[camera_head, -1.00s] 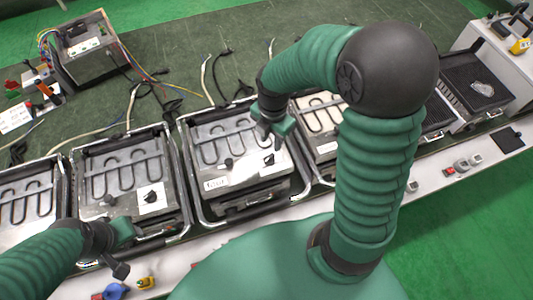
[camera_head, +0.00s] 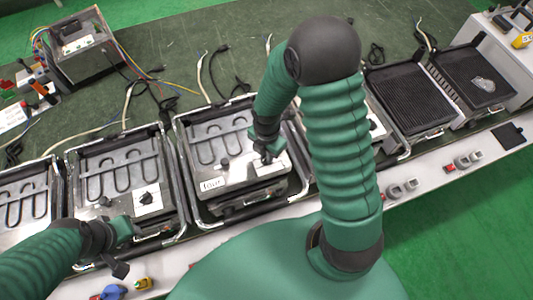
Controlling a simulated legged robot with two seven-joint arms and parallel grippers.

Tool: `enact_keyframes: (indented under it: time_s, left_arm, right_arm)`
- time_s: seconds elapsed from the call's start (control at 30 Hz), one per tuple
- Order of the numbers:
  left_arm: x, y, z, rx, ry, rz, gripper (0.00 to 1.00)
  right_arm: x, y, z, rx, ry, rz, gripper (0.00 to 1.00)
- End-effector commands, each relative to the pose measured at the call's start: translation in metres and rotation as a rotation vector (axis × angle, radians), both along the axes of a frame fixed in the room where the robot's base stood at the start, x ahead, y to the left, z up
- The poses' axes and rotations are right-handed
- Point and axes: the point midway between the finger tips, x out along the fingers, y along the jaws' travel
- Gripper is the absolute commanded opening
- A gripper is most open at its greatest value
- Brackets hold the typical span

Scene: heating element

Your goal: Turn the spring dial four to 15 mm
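The heating unit (camera_head: 240,200) in the middle carries a white label (camera_head: 212,184) whose small writing looks like "Four". Its dial sits on the white plate at the right of its front top and is largely hidden by my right gripper (camera_head: 267,154). The gripper points down over that plate with its dark fingers at the dial. The fingers and dial blend together, so I cannot tell whether they grip it. My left gripper (camera_head: 124,250) hangs low in front of the unit to the left, apart from that unit's dial (camera_head: 146,198). Its fingers are unclear.
More heating units stand in a row, one close to the left (camera_head: 120,165) and others behind my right arm. A ribbed dark tray (camera_head: 410,100) lies at the right. Loose cables lie on the green table (camera_head: 190,60). Small coloured items (camera_head: 143,284) lie on the front ledge.

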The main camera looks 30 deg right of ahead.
Motion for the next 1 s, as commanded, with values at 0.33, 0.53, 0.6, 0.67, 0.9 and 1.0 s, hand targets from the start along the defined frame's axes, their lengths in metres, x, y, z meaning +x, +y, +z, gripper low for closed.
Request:
enact_keyframes:
  time_s: [0.33, 0.53, 0.6, 0.67, 0.9, 1.0]
  left_arm:
    - [0.000, 0.000, 0.000, 0.000, 0.000, 0.000, 0.36]
    - [0.000, 0.000, 0.001, 0.000, 0.000, 0.000, 0.36]
    - [0.000, 0.000, 0.002, 0.000, 0.000, 0.000, 0.36]
    - [0.000, 0.000, 0.003, 0.000, 0.000, 0.000, 0.36]
    - [0.000, 0.000, 0.009, 0.000, 0.000, 0.000, 0.36]
    - [0.000, 0.000, 0.012, 0.000, 0.000, 0.000, 0.36]
  right_arm:
    - [0.001, 0.001, 0.001, -0.001, -0.003, 0.001, 0.00]
    - [0.001, 0.001, 0.001, 0.000, -0.003, -0.020, 0.00]
    - [0.001, 0.002, 0.002, 0.001, -0.003, -0.039, 0.00]
    - [0.001, 0.002, 0.002, 0.001, -0.003, -0.063, 0.00]
    - [0.001, 0.003, 0.003, 0.001, -0.002, -0.221, 0.00]
    - [0.001, 0.003, 0.003, 0.001, -0.002, -0.311, 0.00]
